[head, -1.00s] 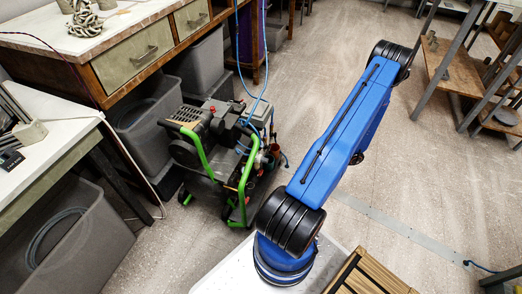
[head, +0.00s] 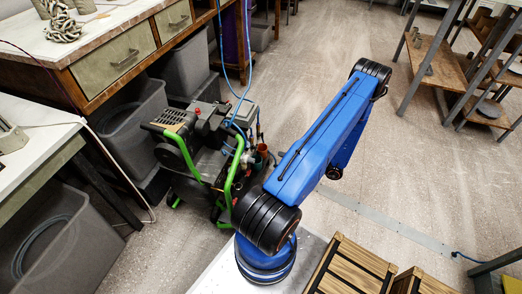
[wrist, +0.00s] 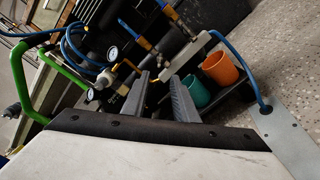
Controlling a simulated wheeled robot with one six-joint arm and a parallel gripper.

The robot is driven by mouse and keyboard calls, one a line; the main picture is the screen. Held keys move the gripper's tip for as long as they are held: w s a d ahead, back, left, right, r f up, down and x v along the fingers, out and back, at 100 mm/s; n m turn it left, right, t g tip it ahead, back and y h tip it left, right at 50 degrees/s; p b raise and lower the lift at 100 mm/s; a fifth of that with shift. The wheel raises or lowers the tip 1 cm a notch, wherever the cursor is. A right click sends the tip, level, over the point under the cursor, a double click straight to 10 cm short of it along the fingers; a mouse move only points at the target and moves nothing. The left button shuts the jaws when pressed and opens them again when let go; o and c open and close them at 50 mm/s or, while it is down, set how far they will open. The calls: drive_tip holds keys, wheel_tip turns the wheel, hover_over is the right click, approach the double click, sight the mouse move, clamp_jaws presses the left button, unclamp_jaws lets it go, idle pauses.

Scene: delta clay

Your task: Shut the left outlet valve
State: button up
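The compressor (head: 205,150) with green handles stands on the floor in the head view, left of my arm. In the wrist view, two blue fittings with brass ends, one on the left (wrist: 140,42) and one on the right (wrist: 171,14), lead toward a pale block (wrist: 192,52). Small yellow parts (wrist: 129,67) sit near two round gauges. I cannot tell which part is the left outlet valve's handle or how it is turned. My gripper (wrist: 160,80) is open, its dark fingers apart with nothing seen gripped, below these fittings in the picture. The head view does not show the fingers clearly.
An orange cup (wrist: 220,68) and a green cup (wrist: 195,91) are right of my fingers. Blue hoses (head: 235,75) rise from the compressor. A workbench (head: 110,35) and grey bins (head: 130,125) stand left.

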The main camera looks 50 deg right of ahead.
sight(256, 147)
drive_tip(key=x, duration=1.2)
drive_tip(key=shift+w+a, duration=0.1)
drive_tip(key=shift+w, duration=0.15)
clamp_jaws()
